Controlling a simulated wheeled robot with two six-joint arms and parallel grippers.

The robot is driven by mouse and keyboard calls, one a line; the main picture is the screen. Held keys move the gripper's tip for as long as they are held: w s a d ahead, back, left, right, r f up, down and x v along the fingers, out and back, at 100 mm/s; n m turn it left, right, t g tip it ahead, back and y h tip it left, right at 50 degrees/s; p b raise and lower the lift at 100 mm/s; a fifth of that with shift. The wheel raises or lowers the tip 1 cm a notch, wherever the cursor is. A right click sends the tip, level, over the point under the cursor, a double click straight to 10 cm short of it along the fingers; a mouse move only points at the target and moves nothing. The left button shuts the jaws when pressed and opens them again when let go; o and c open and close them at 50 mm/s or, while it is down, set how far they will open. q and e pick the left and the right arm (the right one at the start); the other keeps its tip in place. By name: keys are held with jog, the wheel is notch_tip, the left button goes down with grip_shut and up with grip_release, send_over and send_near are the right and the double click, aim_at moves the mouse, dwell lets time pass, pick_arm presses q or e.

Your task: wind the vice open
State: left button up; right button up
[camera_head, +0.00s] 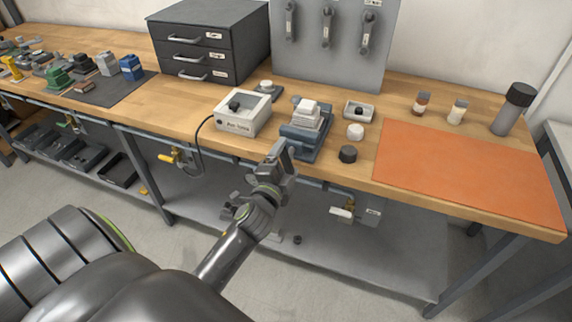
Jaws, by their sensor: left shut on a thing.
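The vice (302,139) is a blue-grey block near the front edge of the wooden bench, in the middle of the head view. A white, stepped part (307,113) sits at its top, seemingly between the jaws. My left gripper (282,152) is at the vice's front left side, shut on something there. That lies where the vice's handle would be, but the fingers hide the handle. My right gripper is not in view.
A white box (242,113) with a dark knob stands left of the vice. An orange mat (465,170) covers the bench's right part. Grey drawers (195,58) stand behind.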

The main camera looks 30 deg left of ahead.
pick_arm(q)
jog(key=n, duration=0.2)
jog(key=n+b, duration=0.1)
jog(key=shift+f+n+b, duration=0.2)
jog(key=shift+n+b, duration=0.1)
jog(key=shift+n, duration=0.1)
jog(key=n+b, duration=0.1)
jog(key=n, duration=0.2)
jog(key=shift+n, duration=0.3)
jog(key=n+b, duration=0.1)
jog(key=n, duration=0.2)
jog(key=shift+n+b, duration=0.7)
jog(key=shift+n, duration=1.4)
jog(key=o, duration=0.9)
jog(key=shift+r, duration=0.1)
